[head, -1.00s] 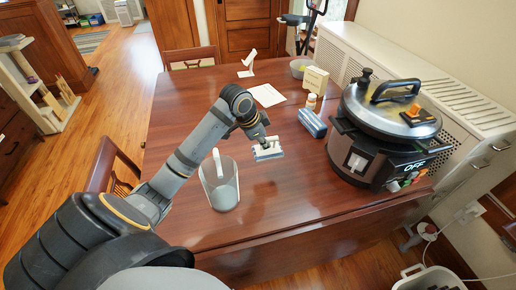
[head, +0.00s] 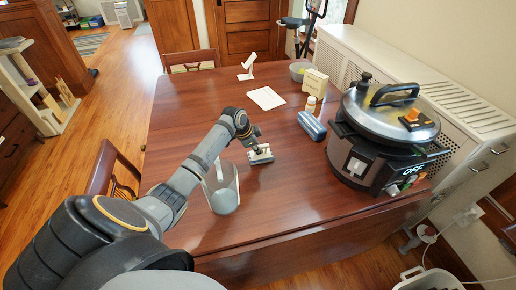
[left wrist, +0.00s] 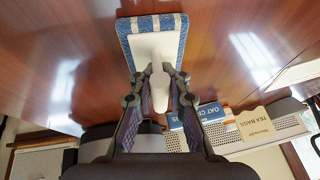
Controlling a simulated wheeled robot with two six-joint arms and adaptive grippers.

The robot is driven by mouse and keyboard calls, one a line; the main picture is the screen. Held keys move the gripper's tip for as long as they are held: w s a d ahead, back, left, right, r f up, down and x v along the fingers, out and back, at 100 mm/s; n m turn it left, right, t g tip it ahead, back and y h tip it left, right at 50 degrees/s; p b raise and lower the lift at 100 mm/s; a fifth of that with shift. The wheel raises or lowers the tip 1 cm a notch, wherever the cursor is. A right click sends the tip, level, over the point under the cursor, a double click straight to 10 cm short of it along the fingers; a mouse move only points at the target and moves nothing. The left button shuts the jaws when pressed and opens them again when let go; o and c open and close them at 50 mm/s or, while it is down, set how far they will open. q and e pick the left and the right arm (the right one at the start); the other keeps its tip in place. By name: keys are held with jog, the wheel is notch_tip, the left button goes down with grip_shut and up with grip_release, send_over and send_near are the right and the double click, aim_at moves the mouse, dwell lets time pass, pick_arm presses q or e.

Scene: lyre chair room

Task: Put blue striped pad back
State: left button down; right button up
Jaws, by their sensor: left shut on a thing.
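The blue striped pad (head: 261,155) has a white plate and handle on its upper side, with its blue and white border showing in the left wrist view (left wrist: 172,24). My left gripper (head: 255,139) is shut on the white handle (left wrist: 160,87), which sits between its fingers in the left wrist view. The pad is low over the dark red wooden table (head: 290,190), just right of a clear jug. I cannot tell whether it touches the tabletop. My right gripper is not in view.
The clear jug (head: 224,196) stands close beside my left arm. A blue box (head: 312,126), small bottle (head: 310,104), tea bags box (head: 315,83), paper (head: 266,98), white stand (head: 246,66) and bowl (head: 299,71) are farther back. A large cooker (head: 385,135) fills the right side.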

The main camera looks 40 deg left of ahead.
pick_arm(q)
jog(key=c, duration=1.8)
grip_release()
jog(key=shift+f, duration=0.1)
jog(key=shift+c, duration=0.2)
jog(key=o, duration=0.5)
jog(key=shift+o, duration=0.2)
jog(key=v, duration=1.2)
